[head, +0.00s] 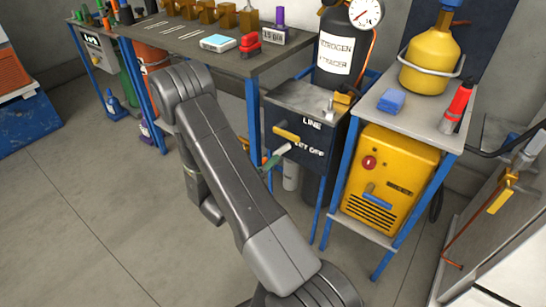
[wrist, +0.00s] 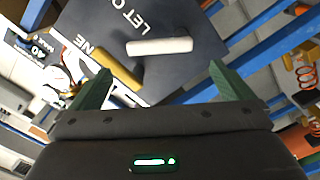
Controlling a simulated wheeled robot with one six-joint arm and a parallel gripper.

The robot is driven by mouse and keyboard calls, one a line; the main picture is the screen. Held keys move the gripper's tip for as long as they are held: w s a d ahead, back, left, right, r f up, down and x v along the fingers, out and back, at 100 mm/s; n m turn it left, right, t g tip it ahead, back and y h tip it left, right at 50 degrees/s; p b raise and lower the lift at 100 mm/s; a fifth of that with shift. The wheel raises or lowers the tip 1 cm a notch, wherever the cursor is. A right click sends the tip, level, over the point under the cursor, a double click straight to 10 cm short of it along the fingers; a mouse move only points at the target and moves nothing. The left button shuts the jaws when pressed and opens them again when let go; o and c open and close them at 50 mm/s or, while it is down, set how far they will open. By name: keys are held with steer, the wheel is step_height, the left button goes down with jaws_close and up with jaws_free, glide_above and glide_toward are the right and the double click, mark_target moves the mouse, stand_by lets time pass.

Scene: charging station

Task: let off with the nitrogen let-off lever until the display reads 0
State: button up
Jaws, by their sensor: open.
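The nitrogen let-off lever (wrist: 160,46) is a pale bar on a dark panel marked LET OFF. In the wrist view it lies crosswise beyond and between my fingertips, apart from both. In the head view its pale end (head: 285,149) shows beside the LET OFF label, partly covered by a green finger. My gripper (wrist: 158,74) is open and empty, its green fingers on either side of the view; my arm hides most of it in the head view. A small dark display (head: 92,40) stands at the far left; its digits are too small to read surely.
The yellow LINE handle (head: 286,134) sits just above the lever, also close by in the wrist view (wrist: 115,70). The black nitrogen cylinder (head: 336,50) with its round gauge (head: 366,12) stands behind. Blue table legs flank the panel.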

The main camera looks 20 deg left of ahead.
steer(key=shift+v, duration=1)
